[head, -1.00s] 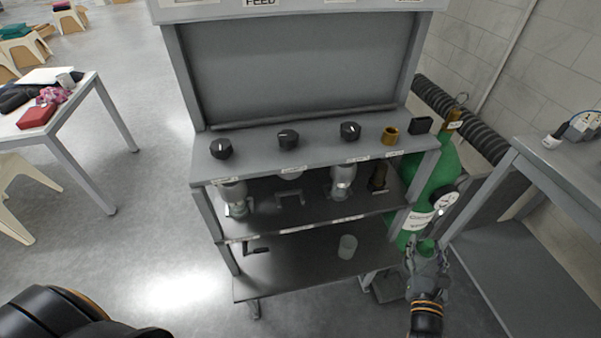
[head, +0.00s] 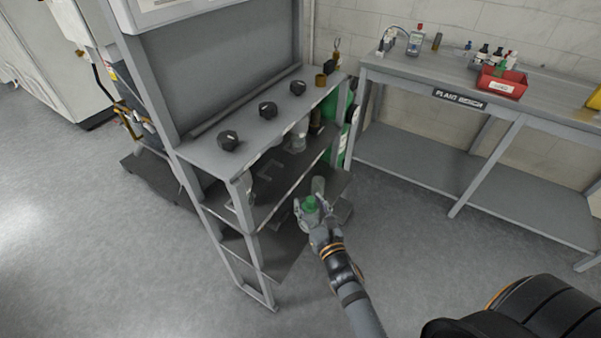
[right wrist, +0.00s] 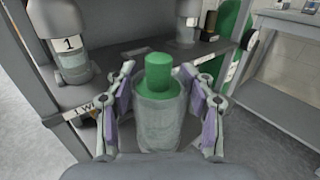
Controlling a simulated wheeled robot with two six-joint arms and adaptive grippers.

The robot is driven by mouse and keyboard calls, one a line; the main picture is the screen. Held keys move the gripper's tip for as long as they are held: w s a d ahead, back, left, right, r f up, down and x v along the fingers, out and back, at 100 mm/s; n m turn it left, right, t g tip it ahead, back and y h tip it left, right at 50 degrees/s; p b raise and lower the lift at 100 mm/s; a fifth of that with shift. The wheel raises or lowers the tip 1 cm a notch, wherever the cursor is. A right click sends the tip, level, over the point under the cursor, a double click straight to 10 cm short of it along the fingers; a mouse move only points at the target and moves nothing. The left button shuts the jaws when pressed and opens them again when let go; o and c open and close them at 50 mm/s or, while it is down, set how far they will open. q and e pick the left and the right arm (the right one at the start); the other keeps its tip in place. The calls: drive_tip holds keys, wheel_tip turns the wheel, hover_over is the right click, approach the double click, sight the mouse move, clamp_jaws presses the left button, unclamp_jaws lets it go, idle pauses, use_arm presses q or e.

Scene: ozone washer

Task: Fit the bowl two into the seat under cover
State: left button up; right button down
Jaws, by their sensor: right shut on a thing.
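My right gripper (head: 309,208) is beside the stand's open side, near the lower shelf. It is shut on a clear bowl with a green cylinder (head: 311,203) rising from it. In the right wrist view the clear bowl (right wrist: 158,112) is upright between both fingers of my gripper (right wrist: 159,88). No number on it is readable. Under the upper shelf, a bowl marked 1 (right wrist: 72,64) hangs on the left, and another clear bowl (head: 299,138) sits farther along. The seat's underside is hidden. My left gripper is out of view.
The grey stand (head: 225,158) has several black knobs along its top. A green cylinder (right wrist: 229,30) is behind the stand. The plant bench (head: 440,88) is to the right, with open floor between.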

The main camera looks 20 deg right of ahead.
drive_tip(key=w+d+r+p, duration=0.1)
drive_tip(key=w+d+p, duration=0.1)
drive_tip(key=w, duration=0.3)
drive_tip(key=w+d+r+y+p, duration=0.1)
drive_tip(key=w+d+r+p, duration=0.1)
drive_tip(key=w, duration=0.4)
drive_tip(key=shift+d+r+n, duration=0.3)
drive_tip(key=shift+d, duration=0.05)
drive_tip(key=shift+w+a, duration=0.1)
drive_tip(key=shift+w, duration=0.05)
drive_tip(key=w+a+b, duration=0.5)
drive_tip(key=w+a, duration=0.4)
drive_tip(key=w, duration=0.2)
drive_tip(key=shift+w+f, duration=0.15)
drive_tip(key=shift+f, duration=0.2)
drive_tip(key=shift+a, duration=0.1)
drive_tip(key=shift+w+a+f, duration=0.1)
drive_tip(key=shift+f, duration=0.1)
idle(0.4)
